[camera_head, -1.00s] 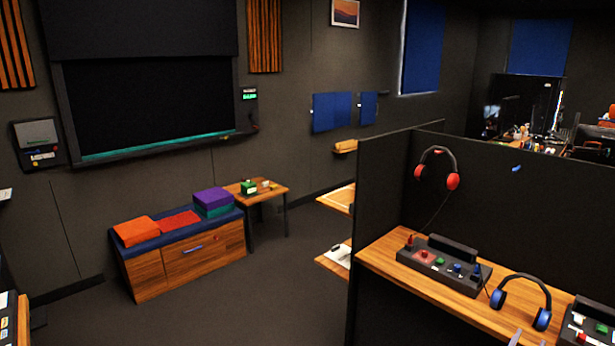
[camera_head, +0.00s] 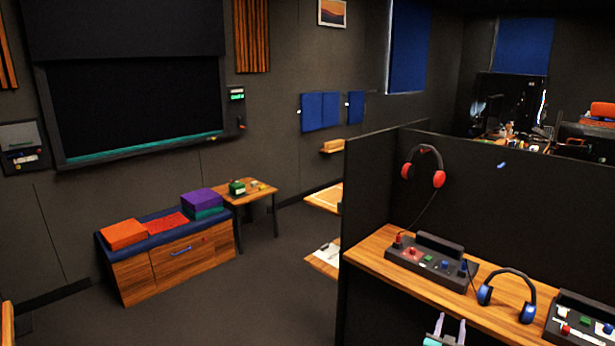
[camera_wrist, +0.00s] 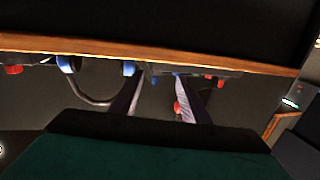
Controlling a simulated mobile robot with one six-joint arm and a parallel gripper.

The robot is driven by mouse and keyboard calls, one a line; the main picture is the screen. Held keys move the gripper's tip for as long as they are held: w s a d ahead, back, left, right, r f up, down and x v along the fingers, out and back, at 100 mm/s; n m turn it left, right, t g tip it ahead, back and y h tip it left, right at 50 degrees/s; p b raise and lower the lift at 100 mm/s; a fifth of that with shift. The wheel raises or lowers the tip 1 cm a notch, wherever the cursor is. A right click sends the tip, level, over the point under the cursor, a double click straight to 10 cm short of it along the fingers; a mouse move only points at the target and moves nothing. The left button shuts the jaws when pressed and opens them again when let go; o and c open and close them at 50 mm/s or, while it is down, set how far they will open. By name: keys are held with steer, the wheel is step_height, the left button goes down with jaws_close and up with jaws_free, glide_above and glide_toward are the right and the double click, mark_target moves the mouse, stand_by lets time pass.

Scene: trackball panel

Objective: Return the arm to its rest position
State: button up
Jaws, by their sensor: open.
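My gripper (camera_head: 449,328) shows at the bottom of the head view, its two light fingers spread apart with nothing between them. It is by the front edge of the wooden desk (camera_head: 387,277). In the wrist view my gripper (camera_wrist: 157,95) also shows, with two separated fingers. The rest of my arm is out of the head view. A dark control panel (camera_head: 431,262) with red, green and blue parts stands on the desk behind the gripper. A second panel (camera_head: 580,318) is at the right edge.
Blue headphones (camera_head: 508,293) stand on the desk between the panels. Red headphones (camera_head: 424,166) hang on the dark partition (camera_head: 520,215). A bench (camera_head: 170,270) with cushions and a small table (camera_head: 252,194) stand at the left. The floor (camera_head: 255,290) between bench and desk is clear.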

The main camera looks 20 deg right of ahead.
steer(key=w+a+f+n+t+y, duration=0.1)
steer(key=w+a+f+y, duration=0.1)
steer(key=w+a+f, duration=0.4)
steer(key=w+a+f+n+y, duration=0.1)
steer(key=w+a+n+y, duration=0.15)
steer(key=a, duration=0.55)
steer(key=w+a+f+n+t+y, duration=0.1)
steer(key=w+a+f+y, duration=0.1)
steer(key=w+a+f, duration=0.35)
steer(key=a+f+n+g+y, duration=0.15)
steer(key=a+f, duration=0.35)
steer(key=a, duration=0.5)
steer(key=a+f+n+g+y, duration=0.1)
steer(key=a+f+n+y, duration=0.3)
steer(key=a, duration=0.7)
steer(key=s+a+f+g+y, duration=0.2)
steer(key=s+a+f+g, duration=0.4)
steer(key=s+a+f, duration=0.8)
steer(key=s+a+r+g, duration=0.1)
steer(key=s+g, duration=0.3)
steer(key=s, duration=0.5)
steer(key=s+r+g, duration=0.2)
steer(key=s+g, duration=0.3)
steer(key=s, duration=0.4)
steer(key=shift+s+a+r+n, duration=0.2)
steer(key=shift+s+a+n, duration=0.15)
steer(key=shift+a+n, duration=0.05)
